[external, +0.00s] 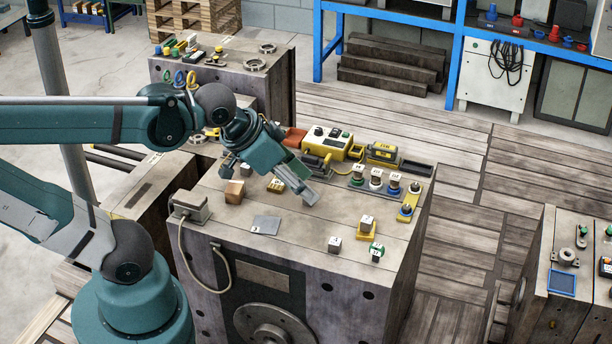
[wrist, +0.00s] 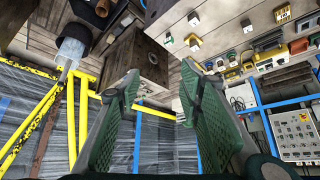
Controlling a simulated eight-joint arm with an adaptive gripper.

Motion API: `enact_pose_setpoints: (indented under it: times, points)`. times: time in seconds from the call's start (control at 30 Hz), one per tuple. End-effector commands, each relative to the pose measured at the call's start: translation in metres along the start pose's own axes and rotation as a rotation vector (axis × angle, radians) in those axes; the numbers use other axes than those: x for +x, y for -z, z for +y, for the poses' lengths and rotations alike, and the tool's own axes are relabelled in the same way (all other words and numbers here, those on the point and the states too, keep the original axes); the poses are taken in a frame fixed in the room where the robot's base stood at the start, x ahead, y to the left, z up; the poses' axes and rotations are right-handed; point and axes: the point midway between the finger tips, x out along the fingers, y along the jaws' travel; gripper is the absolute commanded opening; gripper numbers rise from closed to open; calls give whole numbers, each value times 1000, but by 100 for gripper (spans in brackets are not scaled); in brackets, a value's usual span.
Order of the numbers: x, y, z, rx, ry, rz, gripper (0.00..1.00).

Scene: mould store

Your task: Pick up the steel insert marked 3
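Small blocks with white marked tops stand on the large wooden-topped block. A grey steel-looking cube (external: 335,244) stands near its front right. Another grey cube (external: 366,223) sits on a yellow base, and a green-sided block (external: 376,252) is in front of it. Several marked pieces (external: 376,179) stand in a row farther back. The marks are too small to read surely, so I cannot tell which is 3. My gripper (external: 308,195) is above the block top, left of and behind the grey cubes. In the wrist view my gripper (wrist: 160,78) is open and empty.
A brown cube (external: 235,192), a grey plate (external: 266,225) and a cabled grey box (external: 188,206) are on the left of the top. A yellow control box (external: 327,143) and a black tray (external: 416,168) line the back. The front middle is fairly clear.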

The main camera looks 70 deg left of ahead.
Motion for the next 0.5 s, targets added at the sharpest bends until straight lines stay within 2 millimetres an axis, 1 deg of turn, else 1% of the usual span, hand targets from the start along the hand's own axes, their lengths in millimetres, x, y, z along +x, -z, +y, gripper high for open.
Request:
enact_pose_setpoints:
  times: [0.27, 0.5]
  points:
    - [6, 7, -8, -72, 11, -19, 37]
    - [21, 21, -25, -233, 38, -63, 37]
